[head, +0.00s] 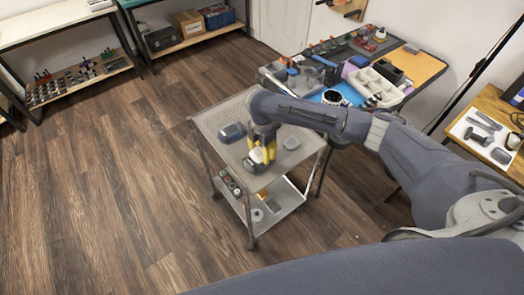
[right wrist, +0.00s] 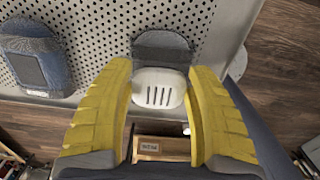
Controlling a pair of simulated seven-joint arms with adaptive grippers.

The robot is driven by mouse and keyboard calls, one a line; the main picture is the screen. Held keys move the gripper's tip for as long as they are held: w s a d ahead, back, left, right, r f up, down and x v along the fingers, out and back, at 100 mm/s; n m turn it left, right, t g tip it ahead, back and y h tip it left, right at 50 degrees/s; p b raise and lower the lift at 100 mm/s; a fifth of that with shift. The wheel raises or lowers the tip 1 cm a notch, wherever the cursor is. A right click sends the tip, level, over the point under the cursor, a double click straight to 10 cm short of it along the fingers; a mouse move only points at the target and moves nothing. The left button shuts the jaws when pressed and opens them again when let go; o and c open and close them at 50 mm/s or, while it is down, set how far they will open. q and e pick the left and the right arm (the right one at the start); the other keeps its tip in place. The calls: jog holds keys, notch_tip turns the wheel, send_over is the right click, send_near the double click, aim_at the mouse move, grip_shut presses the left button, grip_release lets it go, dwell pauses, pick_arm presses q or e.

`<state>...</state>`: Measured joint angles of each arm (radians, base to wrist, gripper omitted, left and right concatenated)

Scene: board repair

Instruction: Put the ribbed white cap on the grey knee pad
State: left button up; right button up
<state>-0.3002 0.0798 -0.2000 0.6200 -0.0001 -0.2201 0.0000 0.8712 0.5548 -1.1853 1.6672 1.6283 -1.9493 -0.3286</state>
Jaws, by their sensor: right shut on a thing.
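The white cap (right wrist: 158,88) has a row of dark slots and sits between the yellow fingers of my right gripper (right wrist: 160,105), which is shut on it. The cap also shows in the head view (head: 257,155), over the front part of the cart top. A grey pad (right wrist: 162,42) lies just beyond the cap in the right wrist view; I cannot tell whether they touch. A second, blue-grey pad (right wrist: 38,62) with a darker square patch lies to the left, and shows in the head view (head: 232,132). My left gripper is not in view.
The perforated cart top (head: 212,118) has a raised rim. The lower shelf (head: 285,196) holds small items, including a labelled box (right wrist: 160,148). A cluttered workbench (head: 425,65) stands close behind at the right.

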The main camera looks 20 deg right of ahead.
aim_at(262, 151)
jog(key=shift+f, duration=0.1)
jog(key=o, duration=0.9)
notch_tip(262, 151, up, 12)
jog(key=shift+r, duration=0.15)
dwell(0.4)
